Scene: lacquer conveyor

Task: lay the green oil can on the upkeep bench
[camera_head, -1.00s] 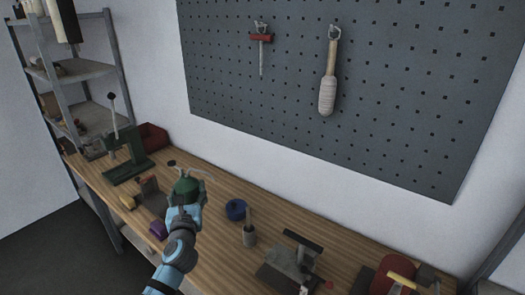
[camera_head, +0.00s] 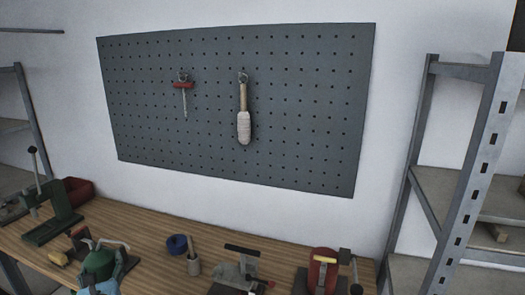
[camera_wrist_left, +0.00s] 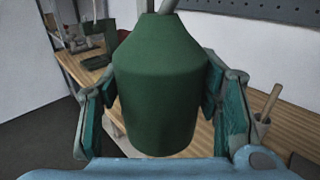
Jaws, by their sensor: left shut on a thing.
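The green oil can (camera_head: 98,264) is at the lower left of the head view, with its spout rising above it. My left gripper (camera_head: 102,286) is shut on it, seen only in part at the bottom edge. In the left wrist view the can (camera_wrist_left: 155,90) stands roughly upright between the two fingers and fills the middle. The wooden bench (camera_head: 140,222) runs below the pegboard. The can appears in front of or above the bench; I cannot tell its exact height. My right gripper is not in view.
A dark green press (camera_head: 52,222) and red bin (camera_head: 77,190) stand at the bench's left. A blue roll (camera_head: 177,244), a pot with a handle (camera_head: 193,265), a grey clamp tool (camera_head: 238,270) and a red item (camera_head: 321,270) stand along it. Metal shelving (camera_head: 465,170) is at right.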

